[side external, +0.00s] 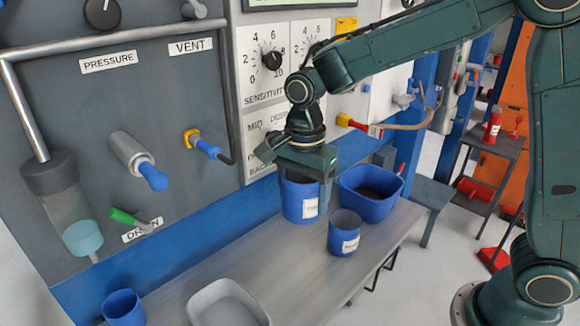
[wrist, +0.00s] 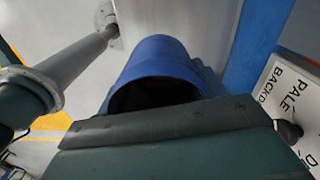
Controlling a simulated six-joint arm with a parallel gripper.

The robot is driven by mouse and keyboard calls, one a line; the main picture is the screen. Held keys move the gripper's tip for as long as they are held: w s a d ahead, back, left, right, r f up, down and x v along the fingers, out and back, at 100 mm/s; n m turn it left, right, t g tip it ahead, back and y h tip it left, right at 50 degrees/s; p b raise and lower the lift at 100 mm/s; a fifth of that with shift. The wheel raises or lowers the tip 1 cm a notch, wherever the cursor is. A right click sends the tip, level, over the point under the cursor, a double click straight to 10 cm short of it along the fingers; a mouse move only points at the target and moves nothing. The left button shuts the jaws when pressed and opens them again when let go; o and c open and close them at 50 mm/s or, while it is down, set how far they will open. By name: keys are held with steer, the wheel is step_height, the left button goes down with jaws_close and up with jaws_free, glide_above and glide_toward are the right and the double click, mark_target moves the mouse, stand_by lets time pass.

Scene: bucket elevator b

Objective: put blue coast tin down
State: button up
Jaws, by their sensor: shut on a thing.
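A blue tin (side external: 299,204) with a white label hangs upright under my gripper (side external: 304,168), which is shut on its upper part. The label is too small to read. I cannot tell whether the tin's base touches the grey bench (side external: 255,255) or is just above it. In the wrist view the blue tin (wrist: 158,55) shows its side and dark open mouth, partly hidden behind my gripper (wrist: 160,110). A second, smaller blue tin (side external: 341,240) with a white label stands on the bench, in front and to the right.
A blue tub (side external: 379,208) with dark contents stands close to the right of the held tin. A blue cup (side external: 123,309) and a grey tray (side external: 204,291) are at the bench's near left. A panel with knobs (side external: 271,61) rises behind. The bench's middle left is clear.

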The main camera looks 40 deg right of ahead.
steer(key=shift+s+a+m, duration=0.45)
steer(key=shift+s+m, duration=0.1)
steer(key=shift+m, duration=0.25)
step_height(320, 180, down, 20)
stand_by(0.8)
steer(key=shift+f, duration=0.1)
steer(key=o, duration=1.4)
step_height(320, 180, up, 12)
steer(key=shift+r, duration=0.15)
